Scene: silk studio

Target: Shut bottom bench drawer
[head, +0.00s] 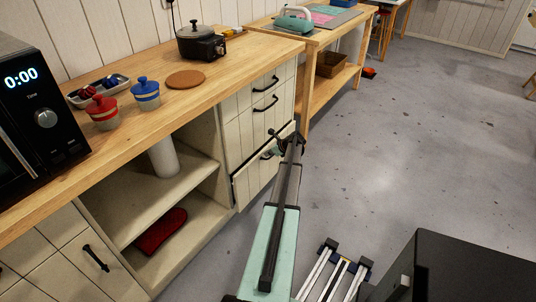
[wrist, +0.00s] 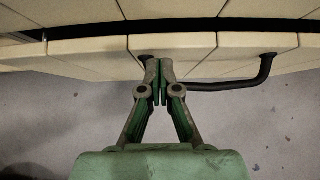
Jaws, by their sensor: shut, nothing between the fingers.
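The bottom bench drawer (head: 246,183) is in the head view, at the lower right of the bench, below two other drawers. It stands partly open, its front sticking out past the fronts above. Its dark handle (head: 268,155) is partly hidden by my arm. In the wrist view the cream drawer front (wrist: 90,50) runs across the top, with a dark gap behind it, and the black handle (wrist: 235,84) is right of the fingers. My gripper (wrist: 160,72) is shut and empty, its fingertips at the drawer front beside the handle. I cannot tell whether they touch it.
The upper drawers (head: 259,98) are shut. Open shelves (head: 165,195) with a red item (head: 161,231) are left of the drawers. The worktop (head: 205,97) holds a microwave (head: 35,120), jars and a pot.

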